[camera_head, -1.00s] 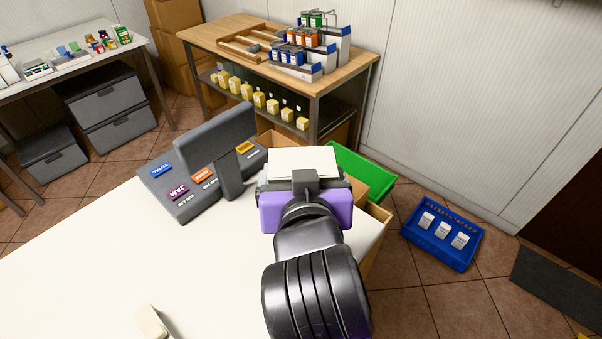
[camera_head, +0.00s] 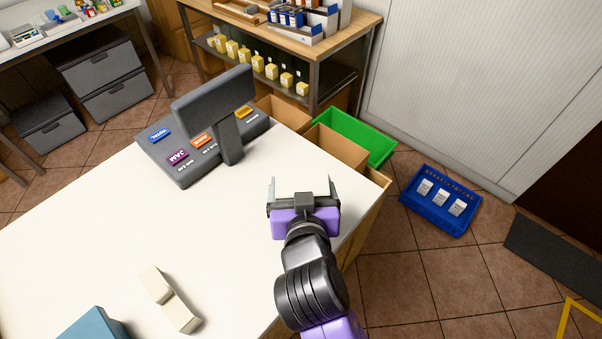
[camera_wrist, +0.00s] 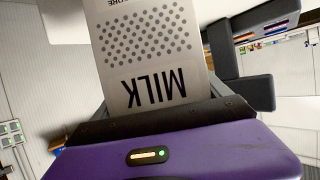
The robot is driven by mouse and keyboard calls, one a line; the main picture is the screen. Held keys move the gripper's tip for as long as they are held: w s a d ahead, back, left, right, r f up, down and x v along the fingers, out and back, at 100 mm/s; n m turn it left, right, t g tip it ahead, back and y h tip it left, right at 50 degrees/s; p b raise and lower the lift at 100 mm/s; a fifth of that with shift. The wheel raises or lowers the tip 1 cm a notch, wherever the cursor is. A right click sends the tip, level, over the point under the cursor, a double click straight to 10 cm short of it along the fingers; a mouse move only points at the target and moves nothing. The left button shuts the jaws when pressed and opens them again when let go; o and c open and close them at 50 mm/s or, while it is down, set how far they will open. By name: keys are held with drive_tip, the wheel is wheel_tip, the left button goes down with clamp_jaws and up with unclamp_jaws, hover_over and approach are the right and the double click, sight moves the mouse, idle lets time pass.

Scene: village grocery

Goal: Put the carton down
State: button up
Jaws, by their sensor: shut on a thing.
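The milk carton (camera_wrist: 150,60) fills the middle of the wrist view, pale grey with dots and the word MILK upside down. It sits between the fingers of my gripper (camera_head: 303,183), which is shut on it. In the head view the gripper is over the right part of the white counter (camera_head: 90,225), near its right edge.
A grey till with a screen (camera_head: 213,103) stands at the counter's back. A cream block (camera_head: 170,300) and a blue box (camera_head: 95,326) are at the front. Cardboard boxes (camera_head: 337,147), a green crate (camera_head: 358,138) and a blue crate (camera_head: 440,200) lie beyond the right edge. The middle counter is clear.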

drive_tip(key=shift+f, duration=0.4)
drive_tip(key=shift+f, duration=0.1)
drive_tip(key=o, duration=1.9)
drive_tip(key=shift+f, duration=0.2)
drive_tip(key=shift+r, duration=0.1)
drive_tip(key=b+v, duration=0.1)
drive_tip(key=v, duration=1.1)
